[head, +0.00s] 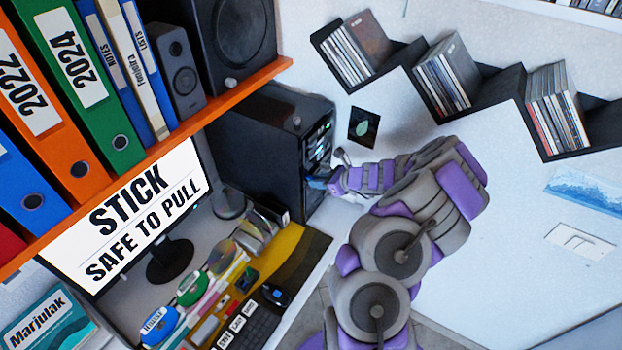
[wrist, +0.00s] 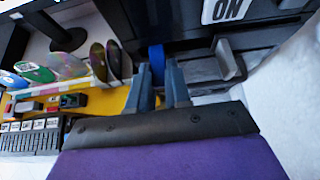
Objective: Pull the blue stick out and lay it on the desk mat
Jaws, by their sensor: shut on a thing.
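The blue stick (wrist: 156,56) shows in the wrist view between the two fingers of my gripper (wrist: 159,70), at the front of the black computer tower (head: 258,150). My gripper is shut on it. In the head view my gripper (head: 320,184) is against the tower's front, and the stick cannot be told apart from the bluish fingers there. Whether the stick is still in its port is hidden. The yellow and dark desk mat (head: 284,254) lies on the desk below the tower; its yellow part (wrist: 116,98) also shows in the wrist view. The monitor (head: 142,222) reads "STICK SAFE TO PULL".
An orange shelf (head: 190,125) with binders overhangs the desk. Black disc shelves (head: 490,95) hang on the wall above my arm.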

